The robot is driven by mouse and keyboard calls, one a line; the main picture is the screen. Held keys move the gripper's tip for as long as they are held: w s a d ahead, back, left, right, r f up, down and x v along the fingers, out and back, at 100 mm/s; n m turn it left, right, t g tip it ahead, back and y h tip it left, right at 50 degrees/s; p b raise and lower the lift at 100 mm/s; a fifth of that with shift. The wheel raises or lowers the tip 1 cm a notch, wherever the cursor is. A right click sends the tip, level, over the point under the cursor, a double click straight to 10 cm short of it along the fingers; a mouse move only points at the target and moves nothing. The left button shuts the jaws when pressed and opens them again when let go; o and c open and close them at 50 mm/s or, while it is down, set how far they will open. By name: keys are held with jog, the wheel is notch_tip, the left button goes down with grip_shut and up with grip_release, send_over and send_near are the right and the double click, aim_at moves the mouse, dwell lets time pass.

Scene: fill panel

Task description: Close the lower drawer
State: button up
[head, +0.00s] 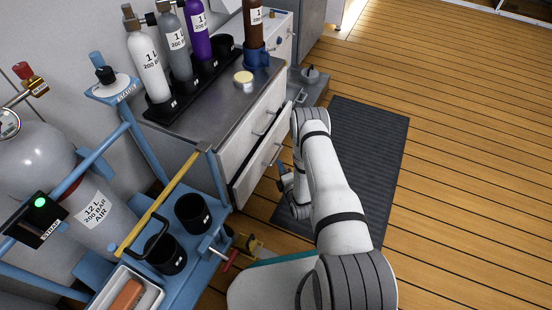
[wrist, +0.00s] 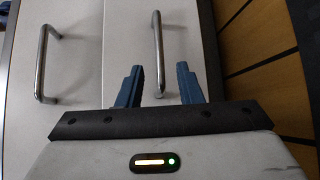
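The lower drawer (head: 250,178) is a white front with a bar handle (head: 274,155), low on the cabinet in the head view. It stands partly out, with a dark gap along its top edge. In the wrist view the drawer front (wrist: 122,60) faces me, and its metal handle (wrist: 157,50) lines up with the space between my fingers. My gripper (wrist: 160,82) is open and empty, its two blue fingers apart. In the head view my gripper (head: 284,178) is beside the drawer front, partly hidden by my arm. I cannot tell whether it touches the handle.
The upper drawer (head: 240,135) sits above; its handle shows in the wrist view (wrist: 42,62). Bottles stand in a black rack (head: 185,92) on the cabinet. A blue cart (head: 190,262) with black cups is at the near left. A dark mat (head: 375,150) and open wooden floor lie to the right.

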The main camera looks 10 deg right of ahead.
aim_at(276, 157)
jog(key=b+x, duration=0.3)
jog(key=x, duration=0.4)
jog(key=shift+w, duration=0.1)
jog(key=shift+c, duration=0.3)
grip_shut()
